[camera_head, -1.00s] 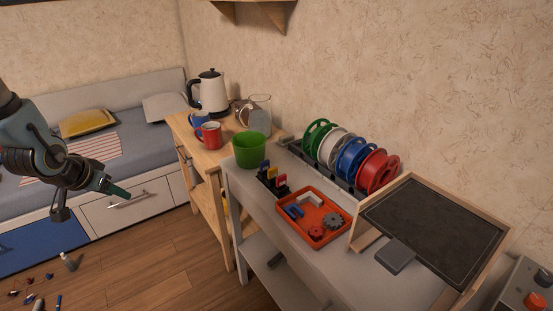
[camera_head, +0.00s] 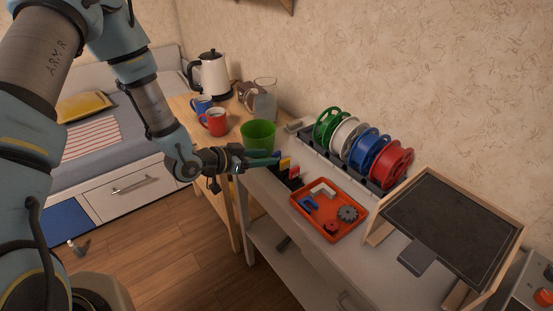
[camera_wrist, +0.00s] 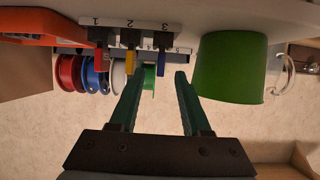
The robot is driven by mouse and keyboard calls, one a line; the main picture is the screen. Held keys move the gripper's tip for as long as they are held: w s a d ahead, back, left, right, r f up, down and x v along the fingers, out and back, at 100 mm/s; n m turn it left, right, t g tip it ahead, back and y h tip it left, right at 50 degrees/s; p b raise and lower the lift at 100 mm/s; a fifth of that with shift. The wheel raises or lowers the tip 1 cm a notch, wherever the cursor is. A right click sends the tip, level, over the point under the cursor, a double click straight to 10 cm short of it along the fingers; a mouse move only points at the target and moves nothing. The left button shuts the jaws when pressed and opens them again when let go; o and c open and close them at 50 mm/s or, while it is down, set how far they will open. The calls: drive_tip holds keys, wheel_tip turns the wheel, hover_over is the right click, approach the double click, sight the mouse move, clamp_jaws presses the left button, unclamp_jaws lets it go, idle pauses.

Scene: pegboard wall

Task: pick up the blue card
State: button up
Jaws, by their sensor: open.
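The blue card (camera_wrist: 162,63) stands in the slot marked 3 of a dark holder on the grey table, in the wrist view, which is upside down. The yellow card (camera_wrist: 130,62) is in slot 2 and the red card (camera_wrist: 101,60) in slot 1. My gripper (camera_wrist: 160,78) is open, its two green fingers pointing at the holder. The blue card shows between the fingertips in the picture, with no visible contact. In the head view my gripper (camera_head: 264,160) is at the holder's left end and partly hides the blue card.
A green cup (camera_head: 258,134) stands close behind my gripper. An orange tray (camera_head: 328,228) with small parts lies in front of the holder. Filament spools (camera_head: 368,148) stand along the wall, and a dark tilted board (camera_head: 452,222) is at the right.

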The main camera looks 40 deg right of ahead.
sight(276, 156)
drive_tip(key=p+x, duration=0.2)
drive_tip(key=x, duration=0.2)
drive_tip(key=shift+d+f, duration=0.3)
drive_tip(key=shift+d, duration=0.1)
clamp_jaws()
idle(0.3)
